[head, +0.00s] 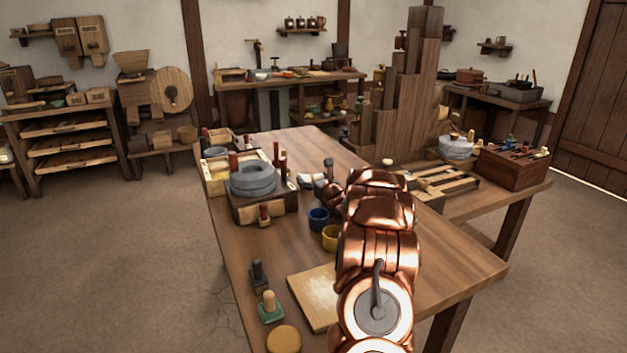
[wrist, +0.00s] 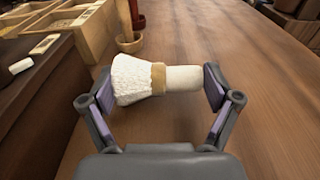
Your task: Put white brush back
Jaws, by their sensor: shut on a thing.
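The white brush (wrist: 135,80) shows in the wrist view, with pale bristles to the left, a tan band and a smooth white handle to the right. It lies crosswise between the fingers of my gripper (wrist: 159,86), which is shut on it end to end, bristle end at the left finger and handle end at the right. Bare wooden table (wrist: 230,55) shows behind and beneath it.
In the wrist view a compartmented wooden box (wrist: 90,38) stands at upper left, with a small round cup (wrist: 130,43) beside it. The head view shows a stone quern (head: 253,180), a blue cup (head: 318,219), a yellow cup (head: 330,238) and a pale board (head: 312,298).

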